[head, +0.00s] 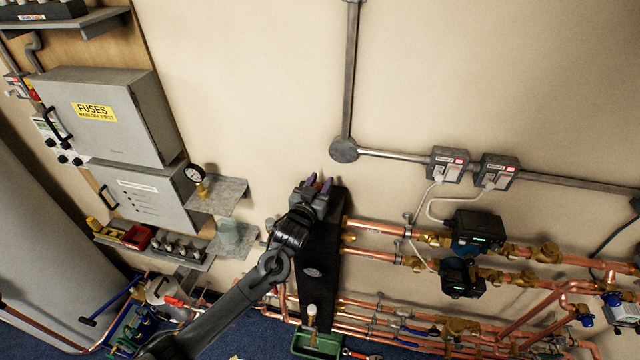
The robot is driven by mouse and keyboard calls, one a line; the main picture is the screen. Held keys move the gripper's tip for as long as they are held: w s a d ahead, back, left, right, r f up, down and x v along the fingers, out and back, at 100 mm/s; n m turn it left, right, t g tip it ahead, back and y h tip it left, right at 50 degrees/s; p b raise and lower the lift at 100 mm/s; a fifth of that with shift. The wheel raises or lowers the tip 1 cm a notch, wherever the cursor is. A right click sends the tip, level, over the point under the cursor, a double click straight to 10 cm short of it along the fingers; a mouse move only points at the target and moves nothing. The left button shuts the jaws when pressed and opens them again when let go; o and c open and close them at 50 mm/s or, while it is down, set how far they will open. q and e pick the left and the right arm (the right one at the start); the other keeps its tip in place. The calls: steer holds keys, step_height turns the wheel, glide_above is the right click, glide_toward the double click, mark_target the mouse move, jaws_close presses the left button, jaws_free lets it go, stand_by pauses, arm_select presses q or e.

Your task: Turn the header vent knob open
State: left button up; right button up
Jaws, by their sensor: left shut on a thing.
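The black header (322,255) stands upright against the wall in the middle of the head view, with copper pipes joined to its right side. My left gripper (318,187) is at the header's top end, its arm reaching up from the bottom. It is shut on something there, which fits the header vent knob. The knob itself is hidden by the gripper, so its turn angle cannot be seen. My right gripper is not in view.
Copper pipes with two black pumps (474,231) run to the right. A grey fuse box (125,135) and a pressure gauge (194,173) on a small shelf are at left. A green tray (318,345) stands below the header. The wall above is clear up to a conduit (349,80).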

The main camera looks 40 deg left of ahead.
arm_select(q)
steer(key=shift+a+n+g+y, duration=0.1)
steer(key=shift+n+g+y, duration=0.2)
steer(key=shift+n+y, duration=0.3)
steer(key=o, duration=1)
steer(key=shift+c, duration=0.2)
steer(key=shift+s, duration=0.1)
